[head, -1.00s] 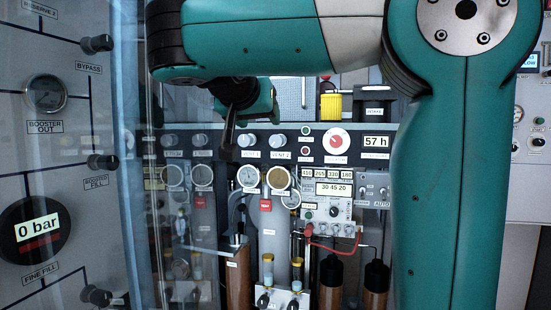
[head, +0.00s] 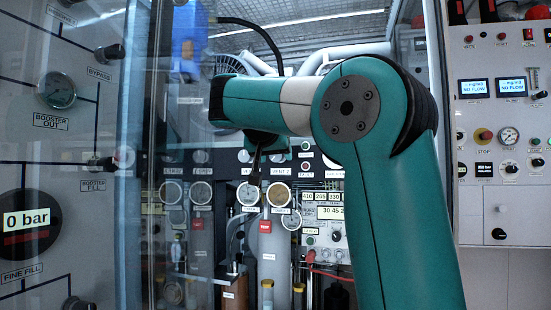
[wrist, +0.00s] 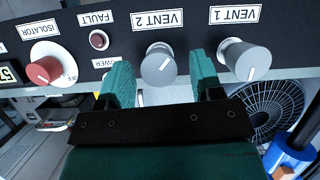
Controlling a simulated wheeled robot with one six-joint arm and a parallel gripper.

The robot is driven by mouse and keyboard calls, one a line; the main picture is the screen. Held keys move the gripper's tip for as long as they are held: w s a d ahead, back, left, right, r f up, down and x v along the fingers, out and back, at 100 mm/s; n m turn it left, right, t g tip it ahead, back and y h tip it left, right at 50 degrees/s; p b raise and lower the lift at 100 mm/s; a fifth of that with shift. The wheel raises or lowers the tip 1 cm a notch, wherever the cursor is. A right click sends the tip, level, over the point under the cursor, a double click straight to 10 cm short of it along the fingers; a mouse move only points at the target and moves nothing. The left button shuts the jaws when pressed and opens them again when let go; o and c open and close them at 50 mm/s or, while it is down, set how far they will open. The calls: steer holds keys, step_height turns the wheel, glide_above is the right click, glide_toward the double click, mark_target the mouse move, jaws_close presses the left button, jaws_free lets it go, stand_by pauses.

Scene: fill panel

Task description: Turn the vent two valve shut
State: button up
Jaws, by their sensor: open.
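The vent 2 valve (wrist: 158,66) is a grey round knob on a dark panel, beside its white "VENT 2" label (wrist: 157,20). In the wrist view it lies between the two teal fingers of my gripper (wrist: 161,72). The fingers are open, one to each side of the knob, with a gap on both sides; I cannot tell how far the tips reach along it. In the head view my gripper (head: 256,168) hangs in front of the panel, near the "VENT 2" label, and its fingers are too small to make out.
The grey vent 1 knob (wrist: 247,60) sits close by the finger on the right. A red isolator knob (wrist: 44,70) and a fault lamp (wrist: 99,40) are on the other side. Gauges (head: 249,194) sit below the knobs in the head view. A glass panel stands at left.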

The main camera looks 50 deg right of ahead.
steer(key=shift+w+d+f, duration=0.1)
steer(key=shift+d+f, duration=0.05)
steer(key=shift+d, duration=0.2)
steer(key=c, duration=0.9)
steer(key=shift+f+b, duration=0.1)
steer(key=shift+b, duration=0.2)
